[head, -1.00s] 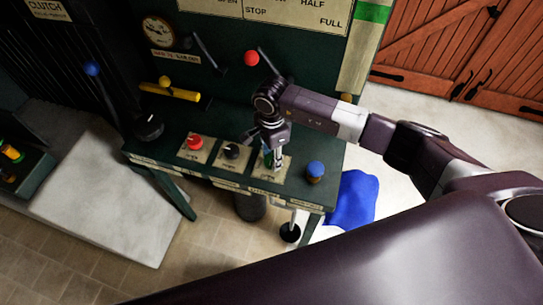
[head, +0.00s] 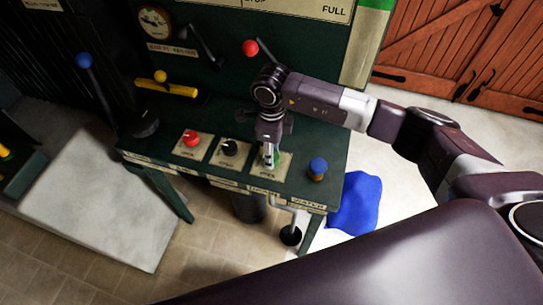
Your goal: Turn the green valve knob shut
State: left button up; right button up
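The green valve knob (head: 277,157) stands on a pale plate on the dark green console, and only a sliver of it shows. My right gripper (head: 269,160) points down over it from above, its fingers at the knob and covering most of it. Whether the fingers are closed on the knob or only beside it cannot be told. My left gripper is not in view.
A black knob (head: 229,148) and a red knob (head: 191,139) stand left of the green one. A blue knob (head: 317,168) stands close on its right. A red-tipped lever (head: 250,47) rises behind. A blue cloth (head: 357,203) lies on the floor.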

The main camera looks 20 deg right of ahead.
jog(key=m+b, duration=0.2)
jog(key=m, duration=0.3)
jog(key=shift+m, duration=0.3)
jog(key=shift+m+b, duration=0.9)
jog(key=shift+m, duration=1.2)
jog(key=shift+r, duration=0.1)
jog(key=o, duration=1.2)
jog(key=shift+c, duration=0.2)
notch_tip(320, 180, up, 12)
